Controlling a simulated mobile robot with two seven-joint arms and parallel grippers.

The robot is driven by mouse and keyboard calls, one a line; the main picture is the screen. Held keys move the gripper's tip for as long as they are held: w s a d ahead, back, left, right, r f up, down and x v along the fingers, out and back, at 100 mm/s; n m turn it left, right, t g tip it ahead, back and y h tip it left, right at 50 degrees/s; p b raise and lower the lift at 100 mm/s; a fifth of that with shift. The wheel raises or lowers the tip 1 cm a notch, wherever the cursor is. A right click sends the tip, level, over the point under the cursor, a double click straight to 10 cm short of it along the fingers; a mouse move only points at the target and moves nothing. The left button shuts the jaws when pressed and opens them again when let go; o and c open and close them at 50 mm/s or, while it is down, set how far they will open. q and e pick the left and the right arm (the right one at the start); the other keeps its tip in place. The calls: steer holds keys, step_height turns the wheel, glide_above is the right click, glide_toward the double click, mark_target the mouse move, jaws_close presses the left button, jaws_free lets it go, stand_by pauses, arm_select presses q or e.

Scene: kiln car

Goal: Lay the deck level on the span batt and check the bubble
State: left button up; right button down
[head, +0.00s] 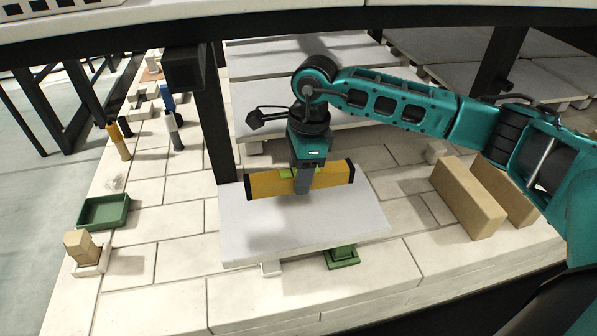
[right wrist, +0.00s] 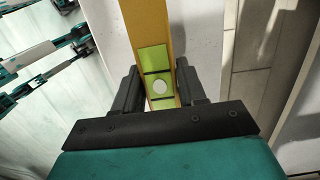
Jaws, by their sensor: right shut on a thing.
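The deck level, a yellow bar with black ends (head: 265,186), is upright on edge over the span batt (head: 345,220), a pale flat slab. I cannot tell whether its underside touches the slab. My right gripper (head: 302,185) is shut on the level's middle from above. In the right wrist view the jaws (right wrist: 160,95) flank the level (right wrist: 148,20). Its green vial window (right wrist: 153,58) shows a pale round bubble (right wrist: 159,87) between two dark lines. My left gripper is in neither view.
A green support (head: 342,257) and a white block (head: 271,267) show under the batt's front edge. Tan bricks (head: 467,198) stand right. A green tray (head: 104,211) and a small tan block (head: 81,246) sit left. A dark post (head: 212,125) rises behind the batt.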

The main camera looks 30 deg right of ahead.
mark_target(299, 206)
steer(key=shift+f, duration=0.15)
step_height(299, 206, down, 3)
steer(key=shift+r+b, duration=0.15)
steer(key=shift+b, duration=1.1)
steer(key=shift+f+b, duration=0.65)
steer(key=shift+f, duration=0.2)
steer(key=shift+f, duration=0.15)
steer(key=shift+f+b, duration=0.55)
steer(key=shift+b, duration=0.1)
